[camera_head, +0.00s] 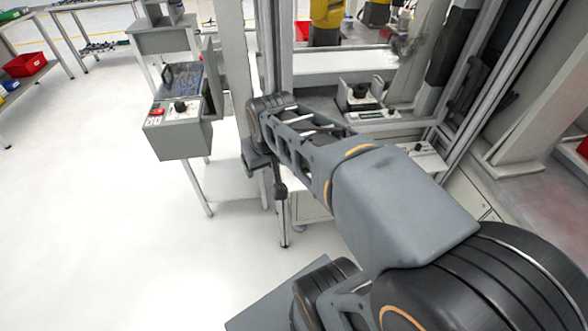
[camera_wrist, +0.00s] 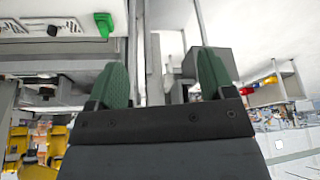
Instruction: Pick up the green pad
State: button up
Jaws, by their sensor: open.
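A small bright green piece (camera_wrist: 104,24), which looks like the green pad, shows at the upper left of the wrist view. It is at the edge of a pale panel with a black knob. My gripper (camera_wrist: 164,58) is open and empty, with two dark green fingers spread apart. The green piece appears beyond the tip of the left finger, and I see no contact. In the head view my arm crosses the middle; I cannot make out the gripper or the green piece there.
A grey control box (camera_head: 180,132) with a red switch and black knob stands on a leg at left. Grey machine frame posts stand close to my arm. Red bins (camera_head: 25,64) sit on a far table. White floor (camera_head: 90,220) at left is clear.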

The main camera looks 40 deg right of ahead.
jog(key=w+d+f+m+b, duration=0.1)
jog(key=w+d+f+b, duration=0.2)
jog(key=d+f, duration=0.2)
jog(key=w+d+f+m+b, duration=0.1)
jog(key=w+d+f+b, duration=0.2)
jog(key=d+f, duration=0.3)
jog(key=w+d+f+m+h+b, duration=0.1)
jog(key=w+d+f+b, duration=0.3)
jog(key=d+f, duration=0.1)
jog(key=shift+d+f, duration=0.2)
jog(key=shift+d, duration=0.35)
jog(key=shift+b+x, duration=0.6)
jog(key=shift+x, duration=2.3)
jog(key=shift+s+d, duration=0.15)
jog(key=shift+s, duration=0.05)
jog(key=c, duration=1)
